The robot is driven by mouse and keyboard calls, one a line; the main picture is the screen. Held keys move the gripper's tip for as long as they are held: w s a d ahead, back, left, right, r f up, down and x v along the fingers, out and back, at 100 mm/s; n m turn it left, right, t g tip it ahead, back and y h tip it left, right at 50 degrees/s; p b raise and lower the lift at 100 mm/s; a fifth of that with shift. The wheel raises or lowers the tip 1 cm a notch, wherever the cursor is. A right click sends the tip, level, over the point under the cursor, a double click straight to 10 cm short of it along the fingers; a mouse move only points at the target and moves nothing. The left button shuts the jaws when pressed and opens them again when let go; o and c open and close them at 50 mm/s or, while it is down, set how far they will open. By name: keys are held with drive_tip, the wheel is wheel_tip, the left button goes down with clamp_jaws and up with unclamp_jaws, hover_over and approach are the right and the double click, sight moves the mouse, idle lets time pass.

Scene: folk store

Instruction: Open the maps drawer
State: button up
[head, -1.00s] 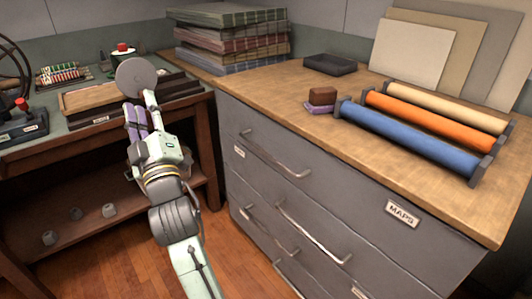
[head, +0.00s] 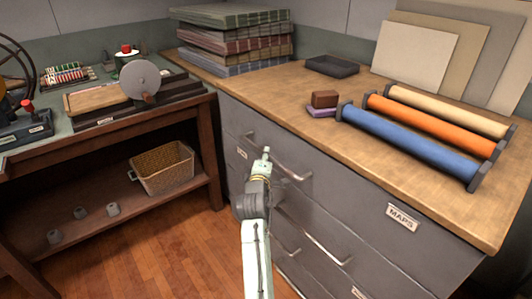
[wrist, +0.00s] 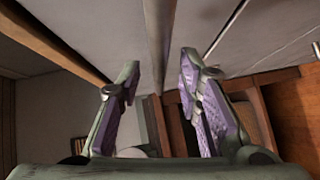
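The maps drawer is in the grey cabinet (head: 340,195); a MAPS label (head: 403,217) sits on the upper right of its front. A long bar handle (head: 292,169) is on the upper front, left of that label. My gripper (head: 266,152) is at this handle in the head view, partly hidden by my arm. In the wrist view my gripper (wrist: 158,85) has its two purple-padded fingers apart. A bar (wrist: 159,40) runs between them, with gaps visible on both sides. The upper drawer looks shut.
Lower drawer handles (head: 327,249) stick out below. Rolls, including a blue one (head: 405,140), and a small brown block (head: 325,99) lie on the cabinet top. A wooden bench (head: 95,150) with a wicker basket (head: 163,169) stands left. The floor in front is clear.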

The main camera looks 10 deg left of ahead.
drive_tip(key=shift+w+f, duration=0.2)
drive_tip(key=shift+w, duration=1.4)
clamp_jaws()
